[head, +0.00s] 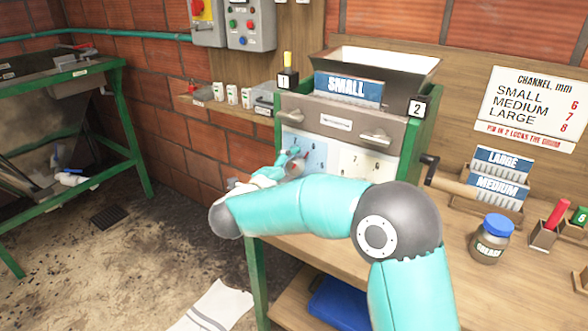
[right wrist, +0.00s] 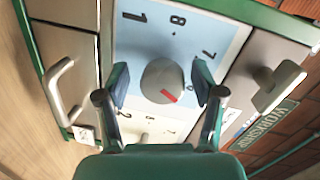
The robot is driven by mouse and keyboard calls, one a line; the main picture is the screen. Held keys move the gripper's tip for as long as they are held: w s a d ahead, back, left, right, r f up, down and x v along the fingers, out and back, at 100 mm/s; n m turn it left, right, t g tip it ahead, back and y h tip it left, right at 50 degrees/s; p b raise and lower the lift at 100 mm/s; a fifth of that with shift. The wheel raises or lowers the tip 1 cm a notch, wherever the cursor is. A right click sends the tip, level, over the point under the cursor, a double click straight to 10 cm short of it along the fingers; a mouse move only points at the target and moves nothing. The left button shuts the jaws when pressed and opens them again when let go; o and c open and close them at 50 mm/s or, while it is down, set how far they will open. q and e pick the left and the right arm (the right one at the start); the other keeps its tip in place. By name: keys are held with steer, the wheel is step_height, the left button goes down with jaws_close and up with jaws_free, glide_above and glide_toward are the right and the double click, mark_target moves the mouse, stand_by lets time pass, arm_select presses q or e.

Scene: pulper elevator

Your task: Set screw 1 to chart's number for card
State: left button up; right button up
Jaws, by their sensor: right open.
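The blue dial plate of screw 1 (head: 303,150) is on the left of the machine front, under tag 1 (head: 287,80). In the right wrist view its round grey knob (right wrist: 155,80) has a red mark pointing to the lower right. The numbers 1, 8 and 7 show; a digit by the right finger is partly hidden. My right gripper (right wrist: 162,84) is open, its fingers either side of the knob; contact is unclear. The blue SMALL card (head: 347,87) stands before the hopper. The chart (head: 532,103) reads SMALL 6, MEDIUM 7, LARGE 8. My left gripper is out of view.
A cream dial plate (head: 366,165) is beside the blue one, below tag 2 (head: 418,107). Metal handles (head: 376,137) stick out above the dials. A crank (head: 450,184), LARGE and MEDIUM cards (head: 500,186) and a blue-lidded jar (head: 491,240) are on the right.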

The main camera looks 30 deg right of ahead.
steer(key=v, duration=1.2)
steer(key=shift+w+f, duration=0.1)
